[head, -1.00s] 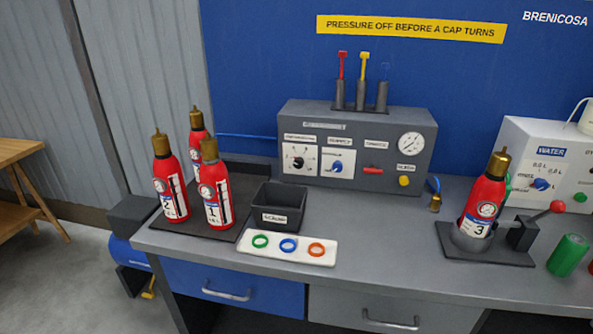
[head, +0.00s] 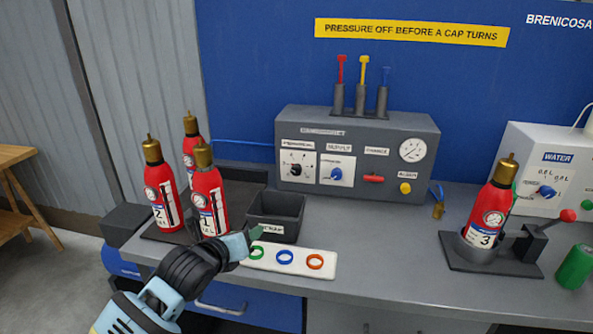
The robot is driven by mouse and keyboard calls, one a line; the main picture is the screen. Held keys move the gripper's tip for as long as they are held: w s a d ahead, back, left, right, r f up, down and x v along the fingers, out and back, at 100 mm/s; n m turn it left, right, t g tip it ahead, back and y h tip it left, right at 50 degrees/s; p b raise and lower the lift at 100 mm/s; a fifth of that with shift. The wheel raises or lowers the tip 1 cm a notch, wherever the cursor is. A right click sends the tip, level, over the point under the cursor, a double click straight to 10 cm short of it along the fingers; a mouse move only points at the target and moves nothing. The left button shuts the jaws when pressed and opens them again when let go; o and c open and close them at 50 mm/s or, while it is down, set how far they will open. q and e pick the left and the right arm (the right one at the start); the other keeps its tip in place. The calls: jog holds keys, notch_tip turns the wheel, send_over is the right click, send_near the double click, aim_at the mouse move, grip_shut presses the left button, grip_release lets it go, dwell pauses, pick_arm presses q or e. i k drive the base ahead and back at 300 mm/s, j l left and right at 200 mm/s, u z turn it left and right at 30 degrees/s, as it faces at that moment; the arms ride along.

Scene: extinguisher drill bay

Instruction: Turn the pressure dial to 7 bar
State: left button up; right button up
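The grey control box (head: 258,150) stands at the back of the bench. On its face are a black dial (head: 296,170) on a white scale plate and, to its right, a blue knob (head: 336,174) on another white plate. Their labels and scale numbers are too small to read surely. A round white gauge (head: 412,149) sits at the box's upper right; its reading is not legible. My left gripper (head: 254,236) is above the bench front, by the black bin and ring tray, below and left of the dial, apart from it. Its finger opening is not clear. My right gripper is not in view.
Red extinguishers 1 (head: 209,203) and 2 (head: 161,187) and another behind stand at left. A black bin (head: 276,207) and a white ring tray (head: 287,270) lie in front of the box. Extinguisher 3 (head: 486,212) sits in a clamp at right.

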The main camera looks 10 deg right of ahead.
aim_at(296, 169)
jog(key=i+l, duration=0.6)
jog(key=i, duration=0.2)
